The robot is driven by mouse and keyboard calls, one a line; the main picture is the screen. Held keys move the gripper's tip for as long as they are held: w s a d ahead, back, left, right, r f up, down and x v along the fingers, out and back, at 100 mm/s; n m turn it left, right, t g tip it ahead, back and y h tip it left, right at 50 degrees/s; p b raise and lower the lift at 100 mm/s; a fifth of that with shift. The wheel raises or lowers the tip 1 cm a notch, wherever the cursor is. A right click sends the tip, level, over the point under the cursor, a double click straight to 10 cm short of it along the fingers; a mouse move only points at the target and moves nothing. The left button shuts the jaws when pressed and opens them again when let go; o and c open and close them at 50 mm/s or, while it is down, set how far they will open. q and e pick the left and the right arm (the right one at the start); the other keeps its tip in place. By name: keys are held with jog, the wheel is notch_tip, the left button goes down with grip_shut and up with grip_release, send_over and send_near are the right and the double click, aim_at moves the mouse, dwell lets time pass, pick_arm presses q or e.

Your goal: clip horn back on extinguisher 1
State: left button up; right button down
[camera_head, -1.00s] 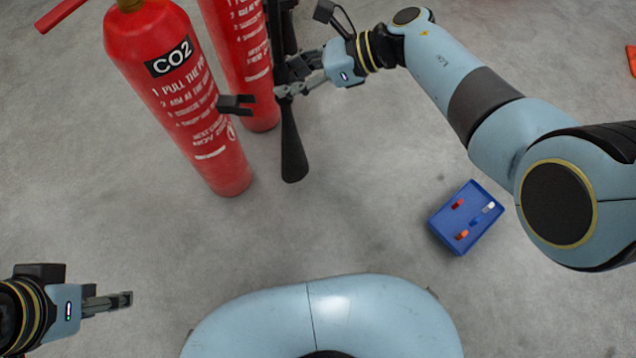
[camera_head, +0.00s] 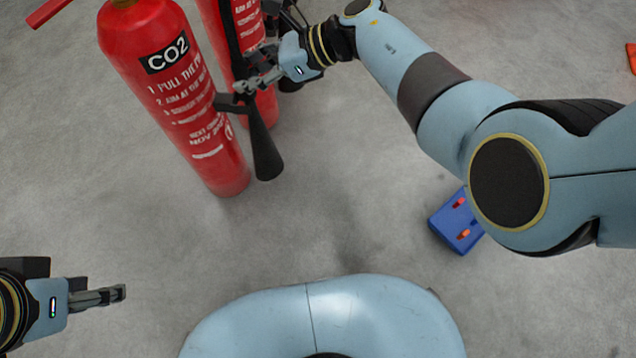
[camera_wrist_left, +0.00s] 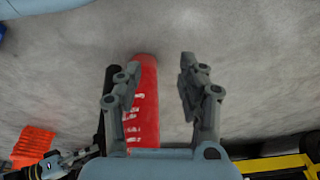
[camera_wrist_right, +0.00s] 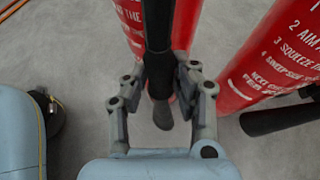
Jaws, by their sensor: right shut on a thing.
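A red CO2 extinguisher (camera_head: 170,90) stands at the left in the head view, with a black clip (camera_head: 226,102) sticking out from its right side. My right gripper (camera_head: 246,86) is shut on the black horn (camera_head: 264,152), which hangs wide end down just right of the clip.
A second red extinguisher (camera_head: 243,50) stands close behind the horn. A blue box (camera_head: 441,237) with small coloured items lies on the floor, partly covered by my right arm. An orange thing (camera_head: 631,58) is at the right edge. The floor in front of the extinguishers is clear.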

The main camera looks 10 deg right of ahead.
jog(key=shift+w+a, duration=0.25)
jog(key=shift+a, duration=0.6)
jog(key=shift+f+b, duration=0.25)
jog(key=shift+b, duration=0.1)
jog(key=shift+d+f, duration=0.1)
pick_arm(q)
jog(key=shift+w+d+r, duration=0.15)
jog(key=shift+r, duration=0.2)
jog(key=shift+w+d+r, duration=0.1)
jog(key=shift+r, duration=0.25)
jog(key=shift+s, duration=0.1)
jog(key=shift+w+t, duration=0.3)
jog(key=shift+w, duration=0.05)
jog(key=shift+s, duration=0.15)
jog(key=shift+s+f, duration=0.1)
jog(key=shift+s, duration=0.15)
pick_arm(e)
jog(key=c, duration=1)
grip_release()
jog(key=shift+f, duration=0.1)
